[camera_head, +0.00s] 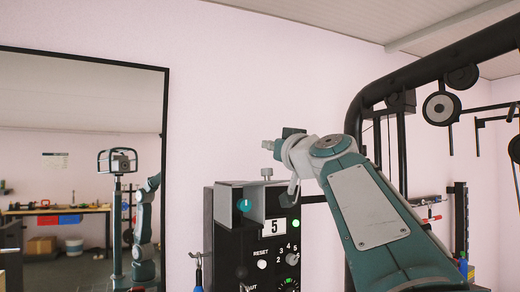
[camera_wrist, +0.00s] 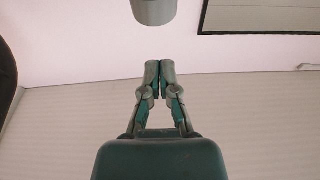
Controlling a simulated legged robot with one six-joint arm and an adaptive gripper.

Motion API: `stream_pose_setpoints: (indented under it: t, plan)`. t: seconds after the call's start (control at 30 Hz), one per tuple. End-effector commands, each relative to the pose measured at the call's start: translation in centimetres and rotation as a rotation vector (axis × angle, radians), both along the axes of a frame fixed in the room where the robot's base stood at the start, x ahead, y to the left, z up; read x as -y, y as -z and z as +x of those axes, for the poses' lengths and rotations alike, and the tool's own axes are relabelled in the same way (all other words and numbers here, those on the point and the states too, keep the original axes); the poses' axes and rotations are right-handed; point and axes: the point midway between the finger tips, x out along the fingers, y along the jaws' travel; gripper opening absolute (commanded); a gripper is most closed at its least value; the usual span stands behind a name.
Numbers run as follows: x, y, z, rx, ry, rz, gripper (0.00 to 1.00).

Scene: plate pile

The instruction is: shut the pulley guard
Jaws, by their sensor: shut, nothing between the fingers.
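The pulleys show in the head view on the black machine frame at the right. A large round pulley (camera_head: 441,107) with a grey face hangs below the upper beam, and a darker round pulley (camera_head: 461,76) sits above it. I cannot single out a guard with certainty or tell how far it stands open. My gripper (camera_wrist: 158,66) is shut and empty in the wrist view, its two fingertips together. My arm rises across the head view in front of part of the machine and bends left, away from these pulleys.
A black control panel (camera_head: 258,240) marked 5 stands left of my arm, with a grey open-fronted housing (camera_head: 228,197) around a teal knob. A black-framed mirror (camera_head: 80,90) fills the left. A grey cylinder (camera_wrist: 153,10) lies ahead of my fingertips in the wrist view, apart from them.

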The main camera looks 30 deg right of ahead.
Motion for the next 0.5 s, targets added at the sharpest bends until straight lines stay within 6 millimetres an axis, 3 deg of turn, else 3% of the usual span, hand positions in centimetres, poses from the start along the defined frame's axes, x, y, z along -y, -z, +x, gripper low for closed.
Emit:
stream_pose_setpoints:
  t: [0.1,0.5]
  plan:
    - [-0.1,0.0,1.0,-0.001,-0.001,0.0,0.0]
    - [-0.1,3.1,0.4,-0.001,-0.001,0.001,0.0]
